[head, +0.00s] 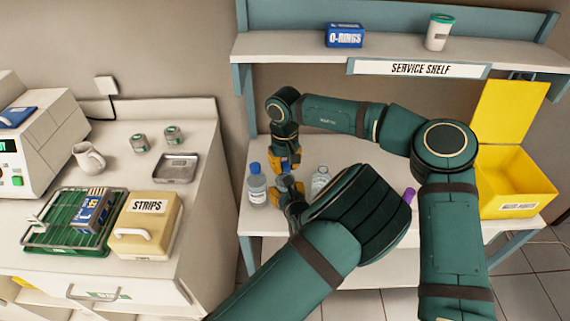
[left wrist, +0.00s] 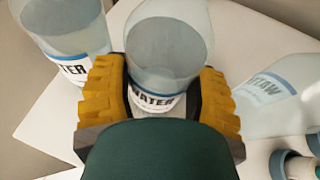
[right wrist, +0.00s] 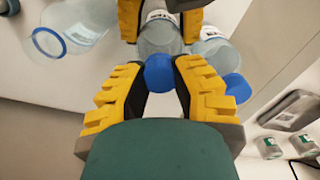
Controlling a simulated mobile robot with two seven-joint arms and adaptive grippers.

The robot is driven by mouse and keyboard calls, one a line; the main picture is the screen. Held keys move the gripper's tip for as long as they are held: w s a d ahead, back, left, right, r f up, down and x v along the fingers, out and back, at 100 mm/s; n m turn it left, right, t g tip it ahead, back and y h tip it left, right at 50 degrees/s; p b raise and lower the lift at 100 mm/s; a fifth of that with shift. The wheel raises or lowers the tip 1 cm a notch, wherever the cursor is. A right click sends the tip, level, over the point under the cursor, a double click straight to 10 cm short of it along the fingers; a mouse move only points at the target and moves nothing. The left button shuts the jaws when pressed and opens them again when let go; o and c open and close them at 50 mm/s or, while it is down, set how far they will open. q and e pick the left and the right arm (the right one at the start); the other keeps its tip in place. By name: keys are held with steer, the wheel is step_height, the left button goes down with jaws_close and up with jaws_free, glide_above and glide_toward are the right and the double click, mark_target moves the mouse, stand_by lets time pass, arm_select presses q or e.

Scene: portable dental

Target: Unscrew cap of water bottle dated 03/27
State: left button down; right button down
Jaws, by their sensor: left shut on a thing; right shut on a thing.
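My left gripper (head: 291,188) is shut on the body of a clear water bottle (left wrist: 168,45) with a white and blue WATER label. My right gripper (head: 287,160) is above it, with its fingertips shut on that bottle's blue cap (right wrist: 158,73). The cap appears to sit on the bottle's neck; whether it is loosened I cannot tell. A second bottle with a blue cap (head: 257,186) stands to the left. A third bottle (head: 320,181) stands to the right; in the right wrist view its top shows a blue ring (right wrist: 48,42). No date is readable.
The bottles stand on a white bench (head: 250,222) under the service shelf (head: 390,50). A yellow open bin (head: 518,190) is at the right. A purple item (head: 409,195) is partly hidden by my arm. A counter with a green rack (head: 62,237) and STRIPS box (head: 147,232) is at left.

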steer(key=c, duration=0.9)
jaws_free()
steer(key=shift+o, duration=0.2)
steer(key=shift+r, duration=0.1)
